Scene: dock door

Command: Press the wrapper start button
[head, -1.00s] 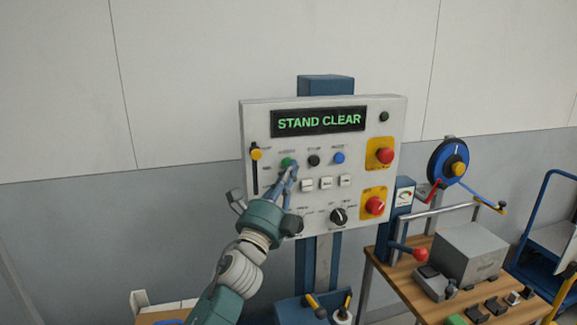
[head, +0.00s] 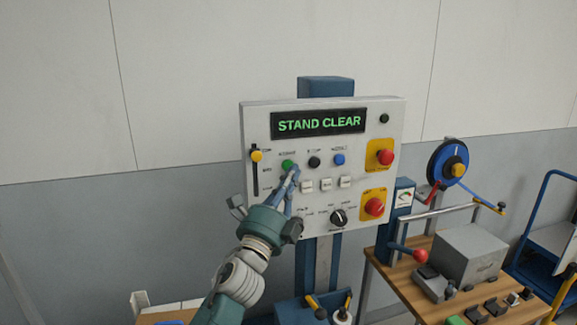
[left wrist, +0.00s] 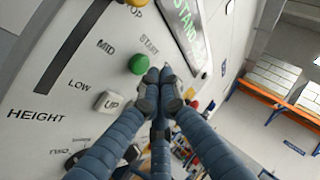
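The control panel (head: 258,128) is a pale upright box on a blue post, with a display (head: 318,122) reading STAND CLEAR in green. The green button (head: 287,164) sits at the left of a row with a black button (head: 314,161) and a blue button (head: 338,159). In the left wrist view the green button (left wrist: 138,64) is labelled START. My left gripper (head: 294,172) has its fingers together, empty, just below and right of the green button. Its fingertips (left wrist: 158,76) appear beside the button; I cannot tell whether they touch it. My right gripper is out of view.
A yellow HEIGHT slider (head: 256,155) is at the panel's left, and a white UP button (left wrist: 108,102) is close to my fingers. Red mushroom buttons (head: 384,156) are at the right. A wooden bench (head: 393,283) stands right of the post.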

